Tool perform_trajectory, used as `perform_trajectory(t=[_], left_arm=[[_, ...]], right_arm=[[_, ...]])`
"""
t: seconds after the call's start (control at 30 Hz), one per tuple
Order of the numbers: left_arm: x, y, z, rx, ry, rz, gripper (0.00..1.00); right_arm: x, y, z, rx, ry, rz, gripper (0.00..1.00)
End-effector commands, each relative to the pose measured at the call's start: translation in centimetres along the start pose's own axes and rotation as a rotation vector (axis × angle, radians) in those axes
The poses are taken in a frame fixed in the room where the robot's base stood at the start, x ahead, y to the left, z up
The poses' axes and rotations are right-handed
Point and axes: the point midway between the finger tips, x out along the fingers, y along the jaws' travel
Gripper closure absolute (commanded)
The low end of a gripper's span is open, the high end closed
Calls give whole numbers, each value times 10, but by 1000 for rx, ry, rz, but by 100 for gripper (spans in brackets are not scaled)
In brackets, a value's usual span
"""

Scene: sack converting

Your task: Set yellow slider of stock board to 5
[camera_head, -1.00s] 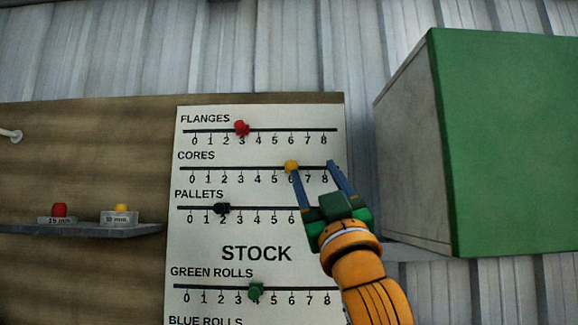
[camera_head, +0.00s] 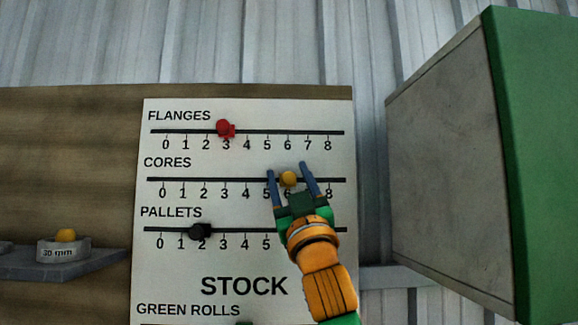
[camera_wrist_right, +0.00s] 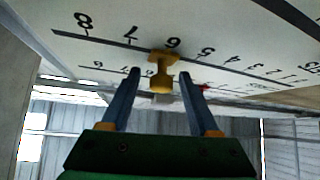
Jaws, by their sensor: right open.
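The stock board (camera_head: 245,262) is a white panel with several numbered slider rows. The yellow slider (camera_head: 288,178) sits on the CORES row at about 6; it also shows in the right wrist view (camera_wrist_right: 162,72), by the 6 mark. My right gripper (camera_head: 288,172) is open, with one blue finger on each side of the yellow knob. In the right wrist view the knob stands between the two fingers, with a gap visible on both sides. My left gripper is not in view.
The red slider (camera_head: 226,128) is at 3 on the FLANGES row above. The black slider (camera_head: 200,231) is at about 2 on the PALLETS row below. A green and grey box (camera_head: 445,150) stands out at the right. A shelf (camera_head: 70,266) is at the left.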

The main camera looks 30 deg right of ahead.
Motion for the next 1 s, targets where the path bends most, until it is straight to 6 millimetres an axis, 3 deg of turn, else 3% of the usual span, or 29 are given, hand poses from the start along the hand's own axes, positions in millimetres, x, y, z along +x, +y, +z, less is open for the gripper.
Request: perform_trajectory(t=[0.13, 0.3, 0.37, 1.0], left_arm=[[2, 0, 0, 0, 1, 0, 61], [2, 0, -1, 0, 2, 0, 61], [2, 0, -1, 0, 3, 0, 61], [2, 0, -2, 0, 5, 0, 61]], right_arm=[[-1, 0, 1, 0, 0, 0, 41], [-1, 0, 1, 0, 0, 0, 87], [-1, 0, 1, 0, 1, 0, 100], [-1, 0, 0, 1, 3, 1, 100]])
